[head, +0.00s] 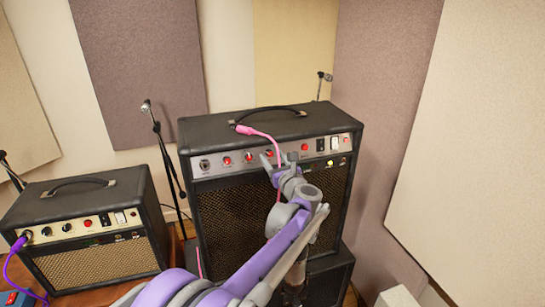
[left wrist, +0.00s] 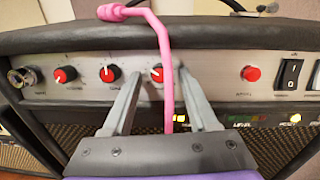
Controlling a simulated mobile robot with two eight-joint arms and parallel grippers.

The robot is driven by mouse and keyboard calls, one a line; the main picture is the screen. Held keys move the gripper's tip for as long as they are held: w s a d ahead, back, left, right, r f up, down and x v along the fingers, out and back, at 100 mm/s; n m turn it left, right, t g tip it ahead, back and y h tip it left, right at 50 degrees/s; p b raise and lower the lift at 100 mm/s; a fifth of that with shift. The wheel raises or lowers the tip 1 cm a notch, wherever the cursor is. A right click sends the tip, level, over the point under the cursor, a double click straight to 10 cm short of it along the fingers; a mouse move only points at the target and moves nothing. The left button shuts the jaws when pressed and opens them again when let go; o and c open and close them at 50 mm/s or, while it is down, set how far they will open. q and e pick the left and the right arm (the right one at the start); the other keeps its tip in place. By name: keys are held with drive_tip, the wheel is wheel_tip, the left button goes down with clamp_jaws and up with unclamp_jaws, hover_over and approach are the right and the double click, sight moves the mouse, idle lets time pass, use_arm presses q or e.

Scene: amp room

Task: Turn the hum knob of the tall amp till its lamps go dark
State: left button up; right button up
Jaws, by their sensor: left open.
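The tall amp (head: 222,215) is black with a silver control panel holding several red knobs. My left gripper (head: 275,159) is in front of this panel with its fingers open. In the left wrist view its fingertips (left wrist: 160,73) lie either side of a red knob (left wrist: 156,75); I cannot tell if they touch it. A pink cable (left wrist: 168,95) hangs in front of that knob, between the fingers. Yellow lamps (left wrist: 295,118) glow below the panel, one also showing in the head view (head: 343,163). The knob labels are too small to read. My right gripper is out of view.
A smaller amp (head: 90,265) with a purple cable (head: 12,258) stands at the left. A microphone stand (head: 165,150) is behind, between the amps. Wall panels close in the right.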

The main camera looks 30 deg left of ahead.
use_arm(q)
drive_tip(key=shift+w+a, duration=0.15)
drive_tip(key=shift+a, duration=0.05)
clamp_jaws()
idle(0.3)
drive_tip(key=m+t+h, duration=0.1)
drive_tip(key=m, duration=0.4)
drive_tip(key=shift+b, duration=0.3)
